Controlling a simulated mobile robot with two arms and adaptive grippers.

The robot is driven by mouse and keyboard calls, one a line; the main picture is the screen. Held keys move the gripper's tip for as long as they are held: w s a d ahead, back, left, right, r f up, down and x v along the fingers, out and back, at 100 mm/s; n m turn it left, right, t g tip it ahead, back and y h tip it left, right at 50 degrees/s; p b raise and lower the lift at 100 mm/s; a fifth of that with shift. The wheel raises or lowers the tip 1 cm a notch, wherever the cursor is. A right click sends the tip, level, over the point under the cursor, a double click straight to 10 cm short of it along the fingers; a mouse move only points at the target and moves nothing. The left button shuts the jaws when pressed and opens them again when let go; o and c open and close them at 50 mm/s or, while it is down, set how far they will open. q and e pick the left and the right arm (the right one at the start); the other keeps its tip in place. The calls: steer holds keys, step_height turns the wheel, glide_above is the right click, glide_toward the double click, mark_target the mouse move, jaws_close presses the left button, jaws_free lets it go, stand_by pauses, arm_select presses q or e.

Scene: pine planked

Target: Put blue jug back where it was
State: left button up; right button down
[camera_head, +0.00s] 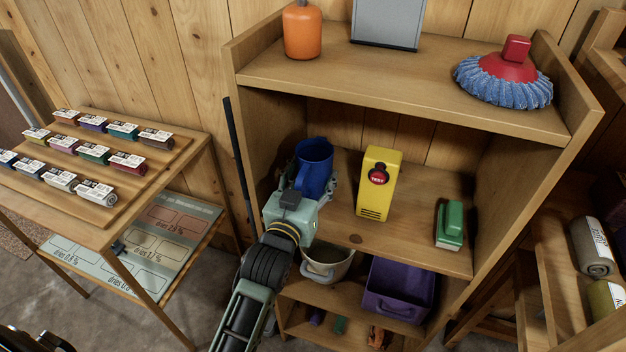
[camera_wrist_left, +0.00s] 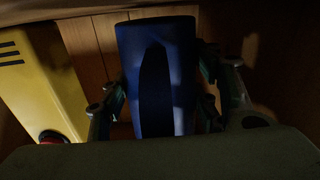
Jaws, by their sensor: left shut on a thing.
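The blue jug (camera_head: 314,166) is at the left side of the middle shelf (camera_head: 395,222) of the wooden shelf unit, close to the left side wall. My left gripper (camera_head: 312,193) is shut on the jug from the front and hides its lower part. In the left wrist view the jug (camera_wrist_left: 158,75) is between the two fingers (camera_wrist_left: 160,100). The head view does not show whether the jug's base touches the shelf. My right gripper is not in view.
A yellow box (camera_head: 379,182) stands right of the jug, with a green block-like item (camera_head: 450,225) farther right. Below are a pale bucket (camera_head: 327,263) and a purple bin (camera_head: 399,290). The top shelf (camera_head: 400,85) overhangs the jug. Shelf space between the yellow box and green item is clear.

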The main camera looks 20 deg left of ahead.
arm_select(q)
steer(key=shift+f, duration=0.45)
steer(key=shift+f, duration=0.1)
steer(key=o, duration=1.6)
steer(key=shift+o, duration=0.2)
steer(key=shift+s, duration=0.1)
steer(key=s+b, duration=0.1)
steer(key=s, duration=1)
steer(key=shift+s+a+r, duration=0.15)
steer(key=shift+s+r, duration=0.05)
steer(key=shift+s, duration=0.2)
